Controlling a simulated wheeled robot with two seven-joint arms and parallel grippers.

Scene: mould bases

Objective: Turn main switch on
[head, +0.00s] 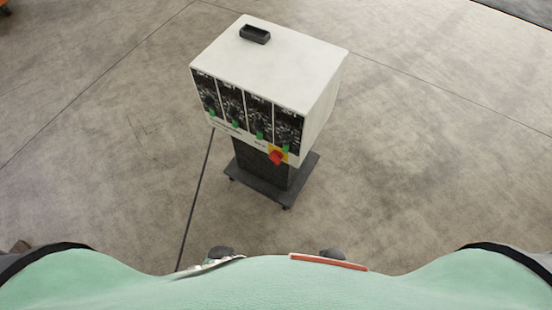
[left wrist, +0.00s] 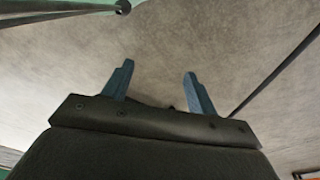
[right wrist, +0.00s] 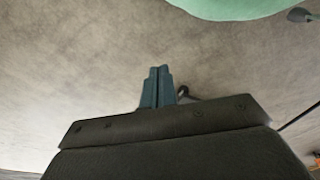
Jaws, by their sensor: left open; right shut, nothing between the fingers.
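The main switch (head: 277,157) is a red rotary knob on a yellow plate, low on the right end of the front panel of a white control box (head: 290,50). Its exact knob angle is too small to tell. In the left wrist view my left gripper (left wrist: 158,82) has its two blue fingers apart, with only floor between them. In the right wrist view my right gripper (right wrist: 157,72) has its fingers together and holds nothing. Neither gripper shows in the head view, and both are away from the switch.
The box stands on a dark pedestal with a wheeled base (head: 250,185). Its front has several dark panels with green switches (head: 235,123). A small black tray (head: 255,34) sits on top. A dark cable or line (head: 196,200) runs along the floor. The concrete floor around is clear.

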